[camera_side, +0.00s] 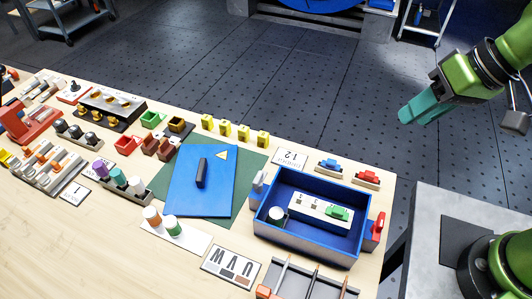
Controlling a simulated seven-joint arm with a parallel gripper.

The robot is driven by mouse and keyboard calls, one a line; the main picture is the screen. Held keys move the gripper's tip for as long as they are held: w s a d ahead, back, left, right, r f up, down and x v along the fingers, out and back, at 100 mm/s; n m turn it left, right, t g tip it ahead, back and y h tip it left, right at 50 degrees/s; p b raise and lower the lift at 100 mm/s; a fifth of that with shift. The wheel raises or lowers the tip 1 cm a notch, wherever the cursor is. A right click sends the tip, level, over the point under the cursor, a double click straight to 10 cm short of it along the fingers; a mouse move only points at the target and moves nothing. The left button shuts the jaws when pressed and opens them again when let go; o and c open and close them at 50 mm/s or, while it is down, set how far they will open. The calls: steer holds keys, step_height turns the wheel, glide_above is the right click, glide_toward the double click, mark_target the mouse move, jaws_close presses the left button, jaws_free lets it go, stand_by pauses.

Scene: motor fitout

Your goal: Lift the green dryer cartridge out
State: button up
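Several green things show, and I cannot tell for sure which is the dryer cartridge. A white cylinder with a green top (172,225) stands on a white card, beside an orange-topped one (152,215). A teal-green capped cylinder (119,177) sits in a dark rack between a purple and a white one. A small green block (338,213) sits on a white strip inside the open blue box (347,252). My gripper (404,115), with teal fingers, is at the upper right, in the air beyond the table's right end, far from all of these. Its finger gap cannot be made out.
A blue lid-like panel (221,201) with a dark handle lies on a green mat (248,160). Several yellow blocks (225,128) stand behind it. A red clamp-like part (378,226) is on the box's right side. Racks and small parts crowd the left; the front left is bare.

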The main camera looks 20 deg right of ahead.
steer(key=w+a+g, duration=0.2)
steer(key=a, duration=0.6)
steer(key=m+g+h, duration=0.2)
steer(key=m+h, duration=0.1)
steer(key=m, duration=0.4)
glide_above(276, 213)
step_height(276, 213, down, 3)
steer(key=shift+m, duration=0.3)
step_height(276, 213, down, 16)
steer(key=shift+f, duration=0.15)
steer(key=shift+c, duration=0.3)
jaws_close()
